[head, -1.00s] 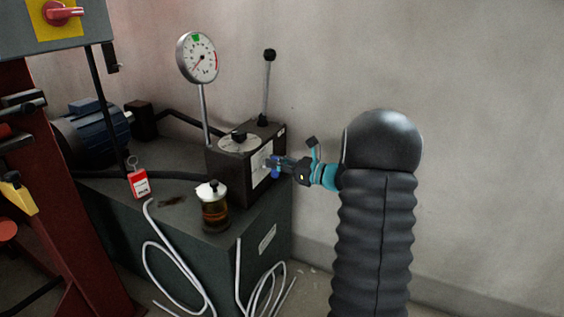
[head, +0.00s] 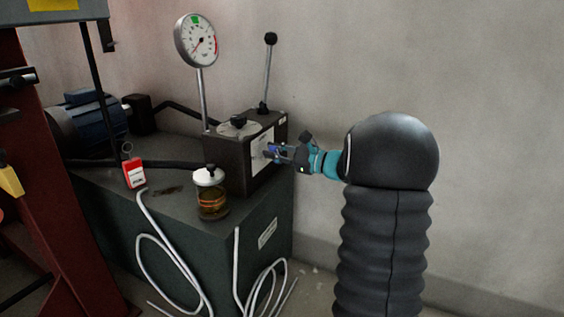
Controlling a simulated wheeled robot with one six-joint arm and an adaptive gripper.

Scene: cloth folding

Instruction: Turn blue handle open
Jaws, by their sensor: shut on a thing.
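The blue handle (head: 272,149) is on the white-plated front face of a dark box (head: 228,160), which stands on a green-grey cabinet. Only a small part of the handle shows between my fingers. My gripper (head: 275,152) reaches in from the right and is shut on the handle. The teal wrist (head: 325,163) and the dark, ribbed arm behind it are mine. The handle's exact angle is hard to tell because the fingers cover most of it.
A round gauge (head: 196,40) on a post and a black-knobbed lever (head: 268,70) rise by the box. A jar (head: 210,193) and a red tag (head: 134,173) sit on the cabinet (head: 185,240). Pale hoses (head: 162,240) hang in front. Bare wall is at right.

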